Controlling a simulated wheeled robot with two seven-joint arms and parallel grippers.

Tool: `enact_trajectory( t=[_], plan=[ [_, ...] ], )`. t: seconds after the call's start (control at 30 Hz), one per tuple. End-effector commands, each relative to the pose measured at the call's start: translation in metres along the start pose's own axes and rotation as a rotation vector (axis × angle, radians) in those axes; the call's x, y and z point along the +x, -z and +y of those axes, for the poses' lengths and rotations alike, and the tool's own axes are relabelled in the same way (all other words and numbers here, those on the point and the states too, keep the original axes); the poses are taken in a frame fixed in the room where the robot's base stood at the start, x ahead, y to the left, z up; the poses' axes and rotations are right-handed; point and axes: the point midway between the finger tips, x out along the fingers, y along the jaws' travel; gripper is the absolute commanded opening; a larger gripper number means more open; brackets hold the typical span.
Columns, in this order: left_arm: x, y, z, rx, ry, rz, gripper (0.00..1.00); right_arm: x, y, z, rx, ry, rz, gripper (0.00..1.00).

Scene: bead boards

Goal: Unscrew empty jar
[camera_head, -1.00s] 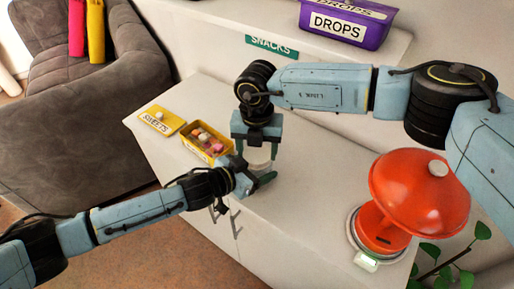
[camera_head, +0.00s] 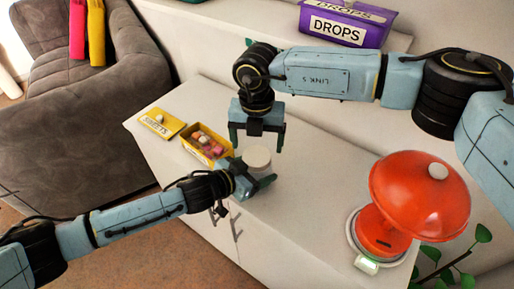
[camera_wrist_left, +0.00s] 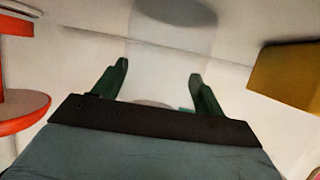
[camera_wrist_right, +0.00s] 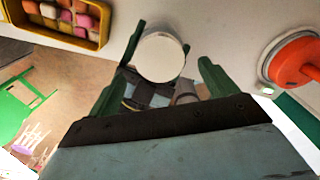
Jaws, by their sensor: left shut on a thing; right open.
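The jar shows in the head view as a pale round top with a white lid (camera_head: 257,157); the lid also shows in the right wrist view (camera_wrist_right: 160,57). My left gripper (camera_head: 254,173) is shut on the jar from the front left, low on its side. In the left wrist view the jar between my fingers (camera_wrist_left: 158,72) is pale and hard to make out. My right gripper (camera_head: 256,146) is open, pointing down, just above and behind the lid. The lid appears between or below its fingers in the right wrist view, with no clear contact.
A yellow SWEETS box (camera_head: 190,145) with several sweets stands left of the jar, its yellow lid (camera_head: 152,121) lying beyond. A purple DROPS box (camera_head: 336,36) sits on the higher ledge behind. The cabinet top between jar and lamp is clear.

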Motion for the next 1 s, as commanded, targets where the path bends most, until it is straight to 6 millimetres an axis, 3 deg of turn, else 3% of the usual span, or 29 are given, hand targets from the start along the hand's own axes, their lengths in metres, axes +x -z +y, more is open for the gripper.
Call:
enact_trajectory(
  t=[0.17,0.6,0.77,1.0],
  plan=[
    [0.000,-0.001,0.001,-0.002,-0.002,0.000,0.08,-0.008,0.000,0.000,0.043,0.001,0.001,0.82],
    [0.000,-0.001,0.001,-0.002,-0.002,0.000,0.08,-0.037,0.001,0.001,0.474,0.000,0.002,0.82],
    [0.000,-0.001,0.001,-0.002,-0.002,0.000,0.08,-0.025,0.000,0.000,0.502,0.002,0.002,0.82],
    [0.000,-0.001,0.001,-0.002,-0.002,0.000,0.08,0.013,0.000,0.000,0.500,0.003,0.002,0.82]
  ],
)
